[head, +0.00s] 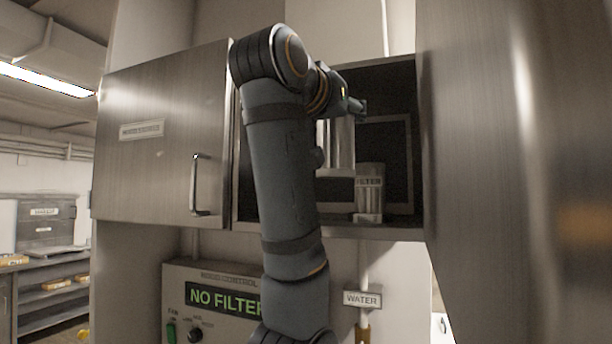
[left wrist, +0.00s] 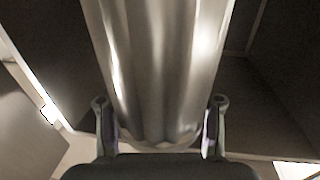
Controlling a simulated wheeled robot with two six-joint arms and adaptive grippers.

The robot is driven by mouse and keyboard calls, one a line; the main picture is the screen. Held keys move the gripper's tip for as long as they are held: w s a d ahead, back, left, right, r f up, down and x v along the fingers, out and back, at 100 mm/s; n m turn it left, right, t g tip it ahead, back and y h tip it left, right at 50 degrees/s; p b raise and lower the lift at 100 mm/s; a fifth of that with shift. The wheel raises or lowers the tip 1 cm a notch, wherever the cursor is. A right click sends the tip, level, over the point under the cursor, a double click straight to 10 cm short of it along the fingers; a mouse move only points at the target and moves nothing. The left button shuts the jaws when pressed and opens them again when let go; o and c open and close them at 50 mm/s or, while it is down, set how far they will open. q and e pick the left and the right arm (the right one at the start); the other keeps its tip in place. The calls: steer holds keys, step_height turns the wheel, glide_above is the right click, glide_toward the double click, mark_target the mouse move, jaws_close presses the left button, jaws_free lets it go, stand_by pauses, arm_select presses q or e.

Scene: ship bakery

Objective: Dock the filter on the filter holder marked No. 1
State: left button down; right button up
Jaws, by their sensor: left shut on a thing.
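My left gripper (left wrist: 159,101) is shut on a shiny metal cylinder, which I take to be the filter (left wrist: 160,60). One finger lies on each side of it in the left wrist view. In the head view the held filter (head: 341,146) hangs roughly upright in the open cabinet, partly behind my arm. No holder marked No. 1 can be made out. My right gripper is out of view.
The left cabinet door (head: 160,160) stands to the left, and a large metal panel (head: 510,150) closes in the right. Below, a control box (head: 215,280) shows "NO FILTER", partly hidden by my arm. A "WATER" sign (head: 362,299) sits on a pipe beside it.

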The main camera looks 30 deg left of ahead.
arm_select(q)
steer(key=w+a+p, duration=0.6)
steer(key=w+a, duration=0.3)
steer(key=a, duration=0.4)
step_height(320, 180, down, 8)
steer(key=p, duration=0.2)
steer(key=shift+w+a+r, duration=0.2)
steer(key=shift+a+r, duration=0.05)
steer(key=shift+a, duration=0.15)
steer(key=c, duration=1.1)
jaws_free()
steer(key=o, duration=0.6)
steer(key=shift+d, duration=0.25)
steer(key=shift+a, duration=0.1)
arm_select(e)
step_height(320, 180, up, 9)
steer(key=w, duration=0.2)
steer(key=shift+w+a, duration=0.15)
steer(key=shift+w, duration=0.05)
